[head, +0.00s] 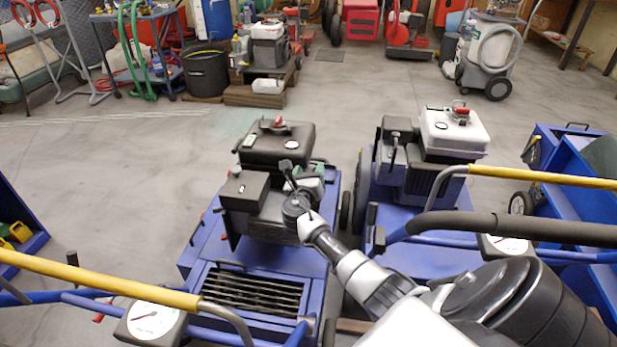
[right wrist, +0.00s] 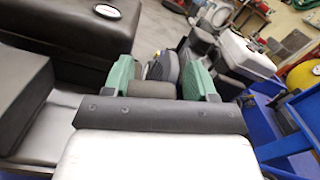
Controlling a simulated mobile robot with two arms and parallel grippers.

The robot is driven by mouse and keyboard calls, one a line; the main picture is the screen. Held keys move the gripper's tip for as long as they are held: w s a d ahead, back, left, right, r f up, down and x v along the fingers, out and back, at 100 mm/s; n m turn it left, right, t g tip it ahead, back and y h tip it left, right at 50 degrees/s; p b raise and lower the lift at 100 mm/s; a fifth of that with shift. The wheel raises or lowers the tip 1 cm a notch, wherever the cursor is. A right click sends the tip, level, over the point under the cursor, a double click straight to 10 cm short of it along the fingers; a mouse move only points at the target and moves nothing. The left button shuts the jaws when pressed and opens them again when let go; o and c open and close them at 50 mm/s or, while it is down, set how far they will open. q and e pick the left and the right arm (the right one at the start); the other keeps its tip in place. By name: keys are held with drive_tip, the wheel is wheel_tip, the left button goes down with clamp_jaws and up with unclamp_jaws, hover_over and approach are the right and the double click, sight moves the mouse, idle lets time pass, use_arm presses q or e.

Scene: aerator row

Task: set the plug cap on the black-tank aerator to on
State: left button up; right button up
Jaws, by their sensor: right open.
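The black-tank aerator (head: 252,262) stands left of centre in the head view, with its black tank (head: 283,143) on top. Its plug cap (head: 286,166) looks like a small black knob on a stalk at the engine's front; I cannot tell whether it is seated. My right gripper (head: 308,184) is beside the engine, close to the cap and partly over its lower part. In the right wrist view its green fingers (right wrist: 160,78) are apart. Dark rounded shapes show between and beyond them; I cannot tell whether these are the cap. My left gripper is not in view.
A white-tank aerator (head: 420,205) stands close on the right, and a blue machine (head: 575,190) beyond it. A yellow-gripped handlebar (head: 100,280) crosses the lower left. Carts and equipment line the back. The grey floor (head: 110,190) at left is clear.

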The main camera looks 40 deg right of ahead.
drive_tip(key=shift+s+a, duration=0.25)
drive_tip(key=shift+a, duration=0.05)
use_arm(q)
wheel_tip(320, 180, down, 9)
drive_tip(key=p, duration=0.2)
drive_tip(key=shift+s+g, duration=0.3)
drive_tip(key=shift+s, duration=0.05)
use_arm(e)
drive_tip(key=v, duration=1)
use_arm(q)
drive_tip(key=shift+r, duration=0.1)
